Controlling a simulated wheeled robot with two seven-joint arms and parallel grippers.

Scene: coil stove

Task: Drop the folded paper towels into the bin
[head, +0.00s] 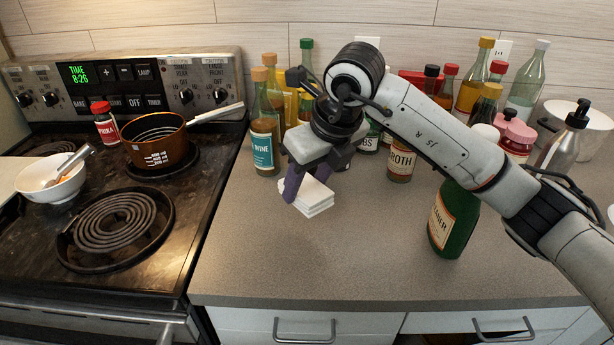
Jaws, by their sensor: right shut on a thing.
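The folded paper towels (316,198) are a small white square stack at the middle of the grey counter. My right gripper (300,188) reaches down over them from the right, with its purple fingers shut on the stack. I cannot tell whether the stack still touches the counter. Part of the stack's back edge is hidden by the gripper. I see no bin in this view. My left gripper is not in view.
Bottles, including one labelled WINE (264,130), crowd the counter's back. A green bottle (454,220) stands to the right under my arm. The stove at left holds a copper pot (155,145) and white bowl (52,182). The counter's front (330,265) is clear.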

